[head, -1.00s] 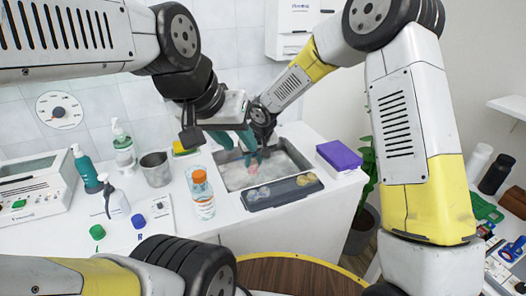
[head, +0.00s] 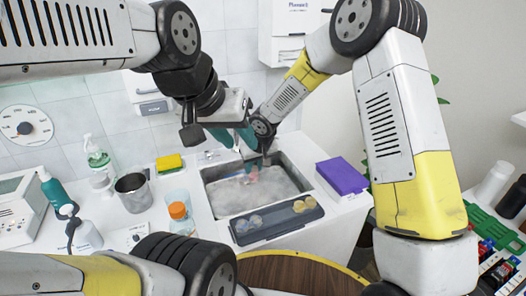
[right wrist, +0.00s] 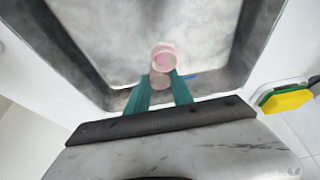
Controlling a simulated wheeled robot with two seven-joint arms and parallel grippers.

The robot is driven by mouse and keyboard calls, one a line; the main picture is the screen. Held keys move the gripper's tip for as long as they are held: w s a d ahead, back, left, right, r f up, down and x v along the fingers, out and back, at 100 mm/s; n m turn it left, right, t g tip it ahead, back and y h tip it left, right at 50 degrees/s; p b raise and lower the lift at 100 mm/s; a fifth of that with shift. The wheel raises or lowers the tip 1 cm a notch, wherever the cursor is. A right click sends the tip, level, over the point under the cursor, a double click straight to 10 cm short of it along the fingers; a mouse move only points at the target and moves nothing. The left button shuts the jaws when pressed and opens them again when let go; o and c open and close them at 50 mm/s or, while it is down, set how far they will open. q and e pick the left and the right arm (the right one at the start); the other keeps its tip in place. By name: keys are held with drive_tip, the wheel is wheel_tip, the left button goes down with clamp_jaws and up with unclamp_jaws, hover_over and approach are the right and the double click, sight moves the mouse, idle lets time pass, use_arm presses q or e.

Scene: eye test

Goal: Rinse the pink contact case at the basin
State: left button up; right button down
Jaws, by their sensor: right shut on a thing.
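The pink contact case (right wrist: 164,58) shows in the right wrist view as round cups between my right gripper's teal fingertips (right wrist: 160,84). It is over the basin, and in the head view it is only a small pinkish spot (head: 251,178). The metal basin (head: 207,190) has a cloudy, whitish-grey interior. I cannot tell whether the case touches water. In the head view my right gripper (head: 252,163) points down into the basin's back part, shut on the case. My left gripper (head: 233,139) is above the basin's back left, fingers apart, nothing visible between them.
A dark tray (head: 277,222) with grey-blue and yellow cases lies along the basin's front. A purple box (head: 342,176) is at right. A round wooden top (head: 290,272) is in front.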

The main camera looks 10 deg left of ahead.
drive_tip(key=shift+f, duration=4.4)
drive_tip(key=shift+r, duration=5.8)
drive_tip(key=shift+r, duration=2)
